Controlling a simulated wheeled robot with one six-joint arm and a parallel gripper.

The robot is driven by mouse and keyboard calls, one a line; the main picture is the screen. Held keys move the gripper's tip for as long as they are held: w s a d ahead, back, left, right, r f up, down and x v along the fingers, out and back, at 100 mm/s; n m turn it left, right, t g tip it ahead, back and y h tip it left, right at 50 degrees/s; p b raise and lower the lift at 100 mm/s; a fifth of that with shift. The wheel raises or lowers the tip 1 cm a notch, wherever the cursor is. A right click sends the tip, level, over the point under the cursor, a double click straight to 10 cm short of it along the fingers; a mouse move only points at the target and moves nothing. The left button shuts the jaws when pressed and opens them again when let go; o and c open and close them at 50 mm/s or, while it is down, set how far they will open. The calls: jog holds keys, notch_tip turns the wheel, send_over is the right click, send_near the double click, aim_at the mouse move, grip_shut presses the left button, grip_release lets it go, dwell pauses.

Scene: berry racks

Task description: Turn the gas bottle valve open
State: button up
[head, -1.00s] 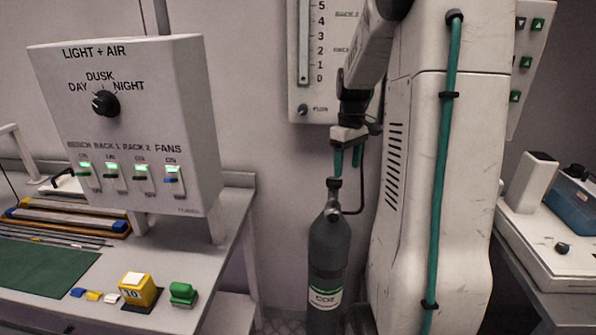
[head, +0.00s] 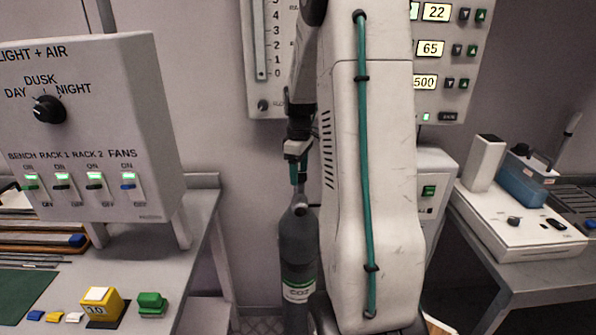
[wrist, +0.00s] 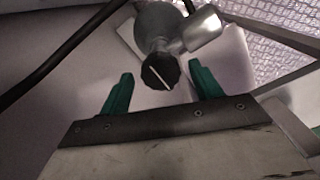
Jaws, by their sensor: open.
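The gas bottle (head: 298,262) is a dark grey cylinder with a green and white CO2 label, upright on the floor between the bench and my arm's column. In the wrist view its valve knob (wrist: 161,71) is black with a white line across its face, on a grey metal valve body (wrist: 165,30). My gripper (head: 298,182) is at the bottle's top in the head view. In the wrist view its green fingertips (wrist: 160,86) are apart, one on each side of the knob, with gaps between. The knob is not gripped.
A black hose (wrist: 60,52) runs off left of the valve. A bench (head: 190,215) with a LIGHT + AIR control box (head: 120,120) stands left of the bottle. A wall gauge panel (head: 262,97) hangs behind. Another bench (head: 500,285) with a blue-tank device stands right.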

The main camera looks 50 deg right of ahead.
jog(key=shift+c, duration=0.3)
jog(key=c, duration=0.9)
jog(key=shift+a, duration=0.2)
jog(key=shift+d, duration=0.15)
